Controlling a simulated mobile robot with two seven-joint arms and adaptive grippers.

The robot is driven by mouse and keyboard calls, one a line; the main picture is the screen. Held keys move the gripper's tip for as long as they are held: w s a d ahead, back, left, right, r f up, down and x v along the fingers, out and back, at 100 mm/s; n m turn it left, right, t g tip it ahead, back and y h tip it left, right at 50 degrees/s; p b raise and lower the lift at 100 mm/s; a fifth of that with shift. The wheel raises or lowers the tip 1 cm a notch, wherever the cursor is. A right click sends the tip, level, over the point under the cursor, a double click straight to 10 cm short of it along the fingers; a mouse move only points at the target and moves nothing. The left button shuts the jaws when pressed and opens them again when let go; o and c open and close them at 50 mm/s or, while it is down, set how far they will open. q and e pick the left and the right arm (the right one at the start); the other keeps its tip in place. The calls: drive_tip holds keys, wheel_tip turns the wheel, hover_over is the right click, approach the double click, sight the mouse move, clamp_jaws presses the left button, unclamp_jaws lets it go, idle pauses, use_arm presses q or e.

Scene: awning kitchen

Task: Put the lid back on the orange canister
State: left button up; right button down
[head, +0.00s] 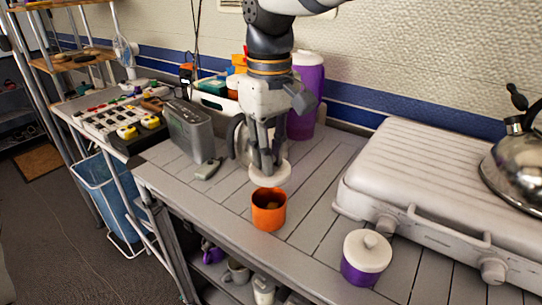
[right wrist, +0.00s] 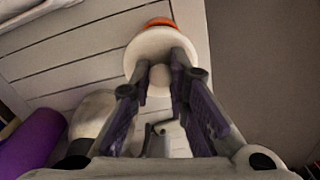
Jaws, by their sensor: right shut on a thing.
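The orange canister (head: 269,214) stands upright on the grey plank counter in the head view, with its top open and something brownish inside. My right gripper (head: 268,168) is shut on the white round lid (head: 270,177), holding it by its knob just behind and above the canister. In the right wrist view the knob of the lid (right wrist: 138,62) sits between the fingertips of my right gripper (right wrist: 160,78). Only a strip of the orange canister (right wrist: 160,22) shows there past the lid's edge. My left gripper is not in view.
A purple canister with a white lid (head: 367,257) stands to the right. A large pale case (head: 420,190) with a kettle (head: 515,160) on it fills the right side. A tall purple container (head: 306,95) and a grey radio-like box (head: 187,129) stand behind.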

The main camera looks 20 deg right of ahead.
drive_tip(key=shift+w+a+f+b, duration=0.1)
drive_tip(key=shift+f+b, duration=0.1)
drive_tip(key=shift+f, duration=1.45)
drive_tip(key=shift+w+f+b, duration=0.1)
drive_tip(key=shift+f+b, duration=0.1)
drive_tip(key=shift+f, duration=1.45)
drive_tip(key=shift+r, duration=0.1)
drive_tip(key=shift+f+p, duration=0.25)
drive_tip(key=shift+p, duration=0.15)
drive_tip(key=c, duration=1)
unclamp_jaws()
drive_tip(key=shift+r, duration=3.55)
